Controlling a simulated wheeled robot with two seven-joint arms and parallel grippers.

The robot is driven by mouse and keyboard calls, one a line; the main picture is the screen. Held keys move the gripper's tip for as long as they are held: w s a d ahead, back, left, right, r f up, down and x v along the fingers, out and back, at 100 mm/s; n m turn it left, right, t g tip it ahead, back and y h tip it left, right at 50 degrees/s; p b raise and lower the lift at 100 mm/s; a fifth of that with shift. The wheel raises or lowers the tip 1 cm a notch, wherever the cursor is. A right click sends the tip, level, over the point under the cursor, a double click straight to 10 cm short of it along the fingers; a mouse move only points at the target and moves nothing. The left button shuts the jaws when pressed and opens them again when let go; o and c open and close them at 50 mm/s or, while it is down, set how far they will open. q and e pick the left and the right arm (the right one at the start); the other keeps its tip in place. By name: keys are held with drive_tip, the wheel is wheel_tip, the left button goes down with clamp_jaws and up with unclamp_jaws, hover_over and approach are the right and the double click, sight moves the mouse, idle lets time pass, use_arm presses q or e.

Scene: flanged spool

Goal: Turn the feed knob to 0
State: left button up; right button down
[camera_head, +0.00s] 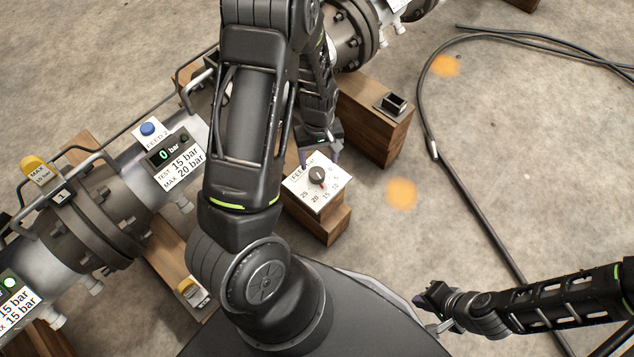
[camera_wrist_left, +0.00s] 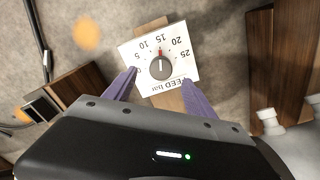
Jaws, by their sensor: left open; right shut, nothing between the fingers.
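The feed knob (camera_head: 317,175) is a dark round knob on a white dial plate (camera_head: 297,183) on a wooden block. In the left wrist view the knob (camera_wrist_left: 160,69) has a red mark pointing at about 15. The numbers 5 to 25 show there; the 0 is hard to make out near a fingertip. My left gripper (camera_head: 319,156) is open just over the plate. In the left wrist view its purple fingers (camera_wrist_left: 160,76) lie to either side of the knob, with nothing held. My right gripper (camera_head: 429,301) is shut and empty, low on the right, far from the knob.
A flanged pipe spool (camera_head: 113,195) runs behind my left arm, with a blue button (camera_head: 148,129) and a display reading 0 bar (camera_head: 170,153). A wooden block (camera_head: 375,120) stands close beside the plate. A black cable (camera_head: 470,185) crosses open concrete floor at right.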

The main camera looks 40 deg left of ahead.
sight(317, 173)
use_arm(q)
drive_tip(key=shift+w+a, duration=0.1)
drive_tip(key=shift+a, duration=0.25)
drive_tip(key=shift+r, duration=0.1)
use_arm(e)
drive_tip(key=shift+f, duration=0.15)
use_arm(q)
wheel_tip(317, 173, down, 8)
drive_tip(key=b, duration=0.2)
drive_tip(key=shift+b, duration=0.35)
use_arm(e)
drive_tip(key=f, duration=0.3)
drive_tip(key=shift+w+d, duration=0.35)
use_arm(q)
drive_tip(key=shift+c, duration=0.2)
drive_tip(key=c, duration=1.3)
use_arm(e)
drive_tip(key=shift+r, duration=0.1)
